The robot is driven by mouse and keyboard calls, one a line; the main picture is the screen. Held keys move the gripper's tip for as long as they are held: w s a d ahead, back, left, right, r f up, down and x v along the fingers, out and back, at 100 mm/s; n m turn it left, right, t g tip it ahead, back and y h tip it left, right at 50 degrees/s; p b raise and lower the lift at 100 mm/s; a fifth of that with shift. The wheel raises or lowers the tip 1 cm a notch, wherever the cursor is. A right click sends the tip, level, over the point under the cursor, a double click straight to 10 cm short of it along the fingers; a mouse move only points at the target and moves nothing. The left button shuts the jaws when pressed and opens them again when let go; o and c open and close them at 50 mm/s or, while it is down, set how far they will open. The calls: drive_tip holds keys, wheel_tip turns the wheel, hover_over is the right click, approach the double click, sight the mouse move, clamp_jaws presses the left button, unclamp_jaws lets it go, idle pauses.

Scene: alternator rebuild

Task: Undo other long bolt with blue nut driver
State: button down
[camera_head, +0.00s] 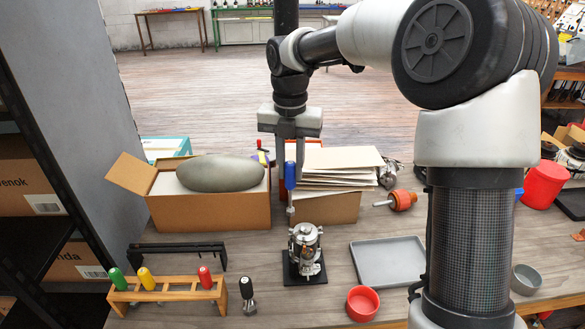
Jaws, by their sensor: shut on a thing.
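My gripper (290,150) points straight down and is shut on the blue nut driver (290,178), held upright by its blue handle. The alternator is a silvery metal body standing on a black base plate (305,277) on the bench. The long bolts are too small to tell apart.
A wooden rack (170,295) holds green, yellow and red-handled drivers at the front left. A black-handled tool (247,295) stands beside it. A grey tray (387,262) looks empty; a red bowl (362,303) is in front. Cardboard boxes (208,212) stand behind.

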drive_tip(key=shift+f+b, duration=0.55)
drive_tip(key=shift+f, duration=0.4)
drive_tip(key=shift+r, duration=0.1)
